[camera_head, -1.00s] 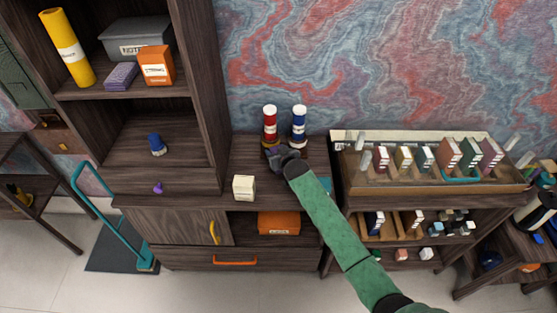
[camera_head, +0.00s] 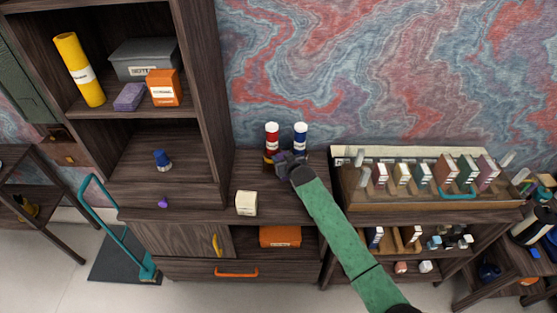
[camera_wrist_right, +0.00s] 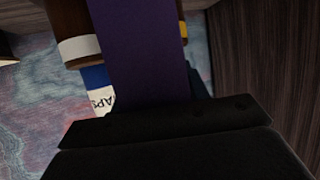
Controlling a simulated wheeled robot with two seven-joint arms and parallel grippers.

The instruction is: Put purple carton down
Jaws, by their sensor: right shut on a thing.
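My right gripper (camera_head: 287,163) is in the head view over the cabinet top (camera_head: 222,213), right in front of a red tube and a blue tube. It is shut on a purple carton (camera_wrist_right: 145,45), which fills the middle of the right wrist view as a dark purple face. In the head view the carton cannot be made out behind the gripper and arm. Whether the carton touches the cabinet top cannot be told. My left gripper is not in view.
The red tube (camera_head: 272,137) and blue tube (camera_head: 301,137), both white-capped, stand close behind the gripper. A cream box (camera_head: 246,203) stands to the left. A wooden rack (camera_head: 435,205) of several upright cartons is to the right. A purple block (camera_head: 129,97) lies on the upper shelf.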

